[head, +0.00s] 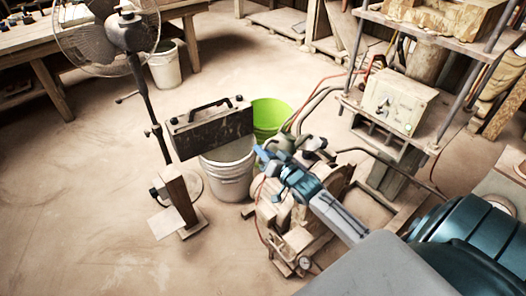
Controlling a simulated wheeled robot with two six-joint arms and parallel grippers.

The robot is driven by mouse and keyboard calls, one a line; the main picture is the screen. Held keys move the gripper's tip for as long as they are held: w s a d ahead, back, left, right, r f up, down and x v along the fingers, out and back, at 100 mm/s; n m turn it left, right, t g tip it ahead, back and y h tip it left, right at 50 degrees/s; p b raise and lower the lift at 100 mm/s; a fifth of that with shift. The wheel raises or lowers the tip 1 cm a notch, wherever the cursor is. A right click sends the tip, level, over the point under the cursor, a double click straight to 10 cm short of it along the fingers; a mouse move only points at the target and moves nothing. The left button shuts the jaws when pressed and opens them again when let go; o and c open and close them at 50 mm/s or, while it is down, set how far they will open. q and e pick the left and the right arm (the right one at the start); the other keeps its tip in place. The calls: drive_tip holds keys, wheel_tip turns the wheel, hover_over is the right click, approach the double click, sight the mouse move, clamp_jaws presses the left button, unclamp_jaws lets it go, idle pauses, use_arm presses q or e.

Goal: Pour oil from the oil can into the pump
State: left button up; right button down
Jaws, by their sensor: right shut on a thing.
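My right gripper (267,158) reaches in from the lower right and is shut on a small greyish-green thing that looks like the oil can (284,143). The can is partly hidden by the blue fingers and the wrist, and its spout is hard to make out. It is above the back end of the pump (298,240), a dusty beige machine with a round gauge low at its front. My wrist and forearm cover much of the pump's top, so its filling opening cannot be seen. No oil stream is visible. My left gripper is not in view.
White buckets (230,180) and a green bucket (270,115) stand just behind and left of the pump. A dark panel with a handle (212,128) and a standing fan (110,38) are left. The press (398,105) stands right. Floor at left is clear.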

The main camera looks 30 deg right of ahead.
sight(267, 142)
drive_tip(key=shift+r, duration=0.25)
drive_tip(key=shift+d+r+m+p, duration=0.3)
drive_tip(key=shift+r+p, duration=0.2)
drive_tip(key=shift+p, duration=0.3)
drive_tip(key=shift+d+r+m+p, duration=0.15)
drive_tip(key=shift+r+m+p, duration=0.15)
drive_tip(key=shift+r+p, duration=0.35)
drive_tip(key=shift+w, duration=0.1)
drive_tip(key=shift+d+r+m+p, duration=0.3)
drive_tip(key=shift+r+p, duration=0.15)
drive_tip(key=shift+p, duration=0.4)
idle(0.7)
drive_tip(key=shift+d+r+p, duration=0.1)
drive_tip(key=shift+r+p, duration=0.25)
drive_tip(key=shift+p, duration=0.05)
drive_tip(key=shift+d+r+m, duration=0.15)
drive_tip(key=shift+r+m, duration=0.05)
drive_tip(key=shift+m, duration=0.1)
drive_tip(key=shift+r+p, duration=0.1)
drive_tip(key=shift+p, duration=0.25)
drive_tip(key=shift+d+r+m+p, duration=0.3)
drive_tip(key=shift+r+p, duration=0.1)
